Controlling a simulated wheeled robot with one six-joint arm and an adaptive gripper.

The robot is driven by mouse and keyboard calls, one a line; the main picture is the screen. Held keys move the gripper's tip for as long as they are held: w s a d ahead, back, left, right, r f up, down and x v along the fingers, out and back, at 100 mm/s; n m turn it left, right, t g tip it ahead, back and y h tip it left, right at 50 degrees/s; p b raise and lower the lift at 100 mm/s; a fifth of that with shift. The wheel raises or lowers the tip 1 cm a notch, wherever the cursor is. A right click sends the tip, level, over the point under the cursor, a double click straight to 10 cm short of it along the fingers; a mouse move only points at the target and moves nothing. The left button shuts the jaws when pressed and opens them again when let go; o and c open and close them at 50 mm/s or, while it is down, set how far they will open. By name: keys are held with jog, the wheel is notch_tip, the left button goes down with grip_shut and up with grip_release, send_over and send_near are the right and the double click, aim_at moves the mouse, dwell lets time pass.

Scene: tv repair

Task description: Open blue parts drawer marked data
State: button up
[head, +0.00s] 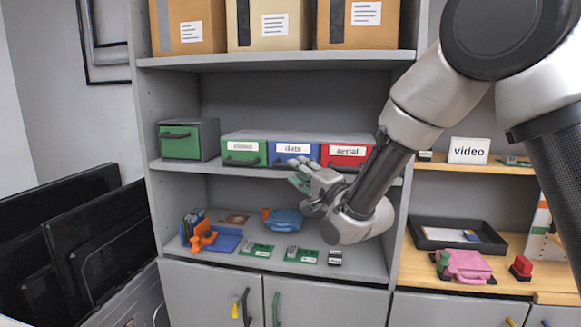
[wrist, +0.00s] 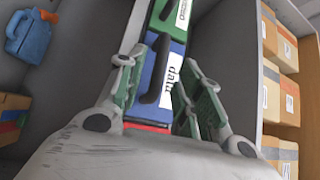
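The blue drawer (head: 314,157) with a white "data" label sits in the middle of a three-drawer unit on the shelf. It looks closed, its front level with its neighbours. In the wrist view the blue drawer (wrist: 176,50) shows its dark bar handle (wrist: 158,68) between my fingers. My gripper (head: 300,176) is in front of the drawer's lower part and hides some of it. In the wrist view my gripper (wrist: 156,76) is open, with green-padded fingers on either side of the handle. Whether the fingers touch the handle cannot be told.
A green drawer (head: 240,158) is left of the blue one and a red "aerial" drawer (head: 345,160) right of it. A separate green drawer box (head: 180,147) stands further left. The shelf below holds a blue container (head: 286,220) and several small boards. Cardboard boxes (head: 270,25) stand above.

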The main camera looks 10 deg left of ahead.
aim_at(297, 151)
jog(key=x, duration=0.5)
grip_shut()
